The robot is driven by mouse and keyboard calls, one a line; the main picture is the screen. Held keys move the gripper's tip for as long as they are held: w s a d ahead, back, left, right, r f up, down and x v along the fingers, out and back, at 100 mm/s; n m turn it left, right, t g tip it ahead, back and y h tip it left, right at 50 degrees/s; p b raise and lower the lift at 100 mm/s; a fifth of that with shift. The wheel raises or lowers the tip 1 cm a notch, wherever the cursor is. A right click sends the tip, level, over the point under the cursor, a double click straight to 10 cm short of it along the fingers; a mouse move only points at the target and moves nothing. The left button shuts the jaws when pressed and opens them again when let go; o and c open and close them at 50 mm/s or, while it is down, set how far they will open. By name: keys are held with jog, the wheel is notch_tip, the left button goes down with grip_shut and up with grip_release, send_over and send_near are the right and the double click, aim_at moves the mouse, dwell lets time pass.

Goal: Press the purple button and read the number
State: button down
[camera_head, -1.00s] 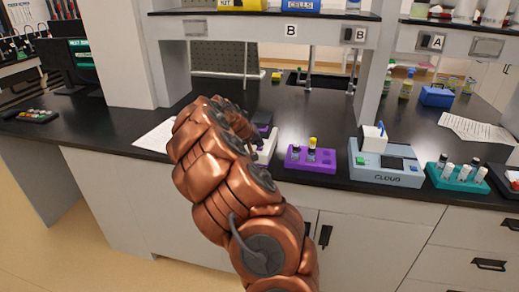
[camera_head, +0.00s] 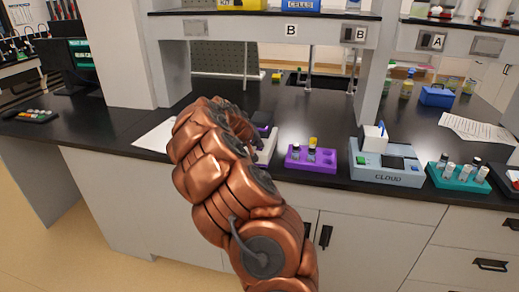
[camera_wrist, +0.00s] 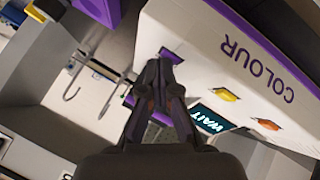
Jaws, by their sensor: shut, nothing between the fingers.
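In the wrist view, a white device (camera_wrist: 205,45) carries a purple stripe and the word COLOUR. On its face are a purple button (camera_wrist: 172,56), a yellow button (camera_wrist: 224,94) and an orange button (camera_wrist: 267,124). Its small dark display (camera_wrist: 211,120) reads WAIT; no number shows on it. My gripper (camera_wrist: 160,64) is shut and empty, with its tips at the near edge of the purple button. I cannot tell whether they touch it. In the head view, my copper arm hides the gripper and most of the white device (camera_head: 267,148).
A purple rack (camera_head: 296,163) with vials stands right of my arm. Further right are a CLOUD device (camera_head: 390,181) and a teal rack (camera_head: 455,181) with several vials. A paper sheet (camera_head: 152,138) lies left of my arm. A shelf (camera_head: 265,28) hangs above the black counter.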

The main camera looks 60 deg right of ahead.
aim_at(258, 149)
jog(key=shift+r, duration=0.8)
jog(key=shift+r, duration=0.15)
jog(key=shift+r+p, duration=0.3)
jog(key=shift+r, duration=2.05)
